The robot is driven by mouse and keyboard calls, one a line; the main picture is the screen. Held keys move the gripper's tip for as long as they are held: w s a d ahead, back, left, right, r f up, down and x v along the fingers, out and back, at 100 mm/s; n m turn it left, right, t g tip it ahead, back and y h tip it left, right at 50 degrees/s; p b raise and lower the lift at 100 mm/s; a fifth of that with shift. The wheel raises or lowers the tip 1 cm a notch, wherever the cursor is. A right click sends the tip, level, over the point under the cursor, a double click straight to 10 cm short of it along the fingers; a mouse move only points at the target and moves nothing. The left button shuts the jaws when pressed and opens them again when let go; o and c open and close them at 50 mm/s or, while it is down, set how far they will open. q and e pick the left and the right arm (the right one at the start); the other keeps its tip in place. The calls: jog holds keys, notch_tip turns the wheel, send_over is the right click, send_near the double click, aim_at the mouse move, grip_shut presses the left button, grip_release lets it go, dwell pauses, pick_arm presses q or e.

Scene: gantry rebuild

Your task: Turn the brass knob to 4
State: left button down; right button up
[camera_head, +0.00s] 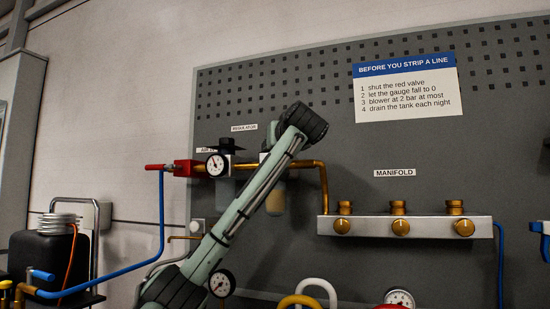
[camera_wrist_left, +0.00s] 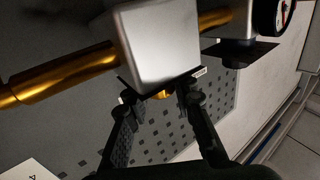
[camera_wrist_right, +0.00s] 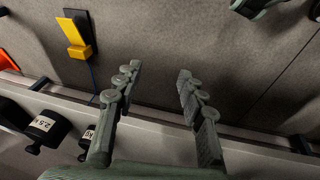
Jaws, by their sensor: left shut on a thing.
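In the left wrist view a small brass part (camera_wrist_left: 163,94), seemingly the brass knob, shows at the edge of a silver block (camera_wrist_left: 160,42). My left gripper (camera_wrist_left: 157,91) has a finger on each side of it and is shut on it. Most of the knob is hidden by the block and fingers, and no scale or number on it is readable. In the head view my left arm crosses in front of the regulator, hiding the knob and the gripper. My right gripper (camera_wrist_right: 158,76) is open and empty in the right wrist view.
Brass pipes (camera_wrist_left: 70,75) run through the block; a gauge (camera_head: 217,165) sits beside it. A manifold (camera_head: 370,226) with several brass knobs is on the pegboard at right. A rules sign (camera_head: 406,88) hangs above. A yellow-handled item (camera_wrist_right: 73,34) is near my right gripper.

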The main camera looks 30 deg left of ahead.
pick_arm(q)
jog(key=shift+f+m+t+h+b, duration=0.2)
jog(key=shift+m+t+h+b, duration=0.25)
jog(key=shift+m+t+h, duration=0.6)
jog(key=shift+d+r+m+t+h, duration=0.15)
jog(key=shift+m+t+h, duration=0.2)
jog(key=shift+h, duration=0.3)
pick_arm(e)
jog(key=v, duration=0.4)
jog(key=shift+w+d+r, duration=0.2)
jog(key=shift+w+d, duration=0.1)
jog(key=shift+d, duration=0.05)
pick_arm(q)
jog(key=c, duration=1.3)
grip_release()
jog(key=shift+o, duration=0.2)
jog(key=v, duration=1.2)
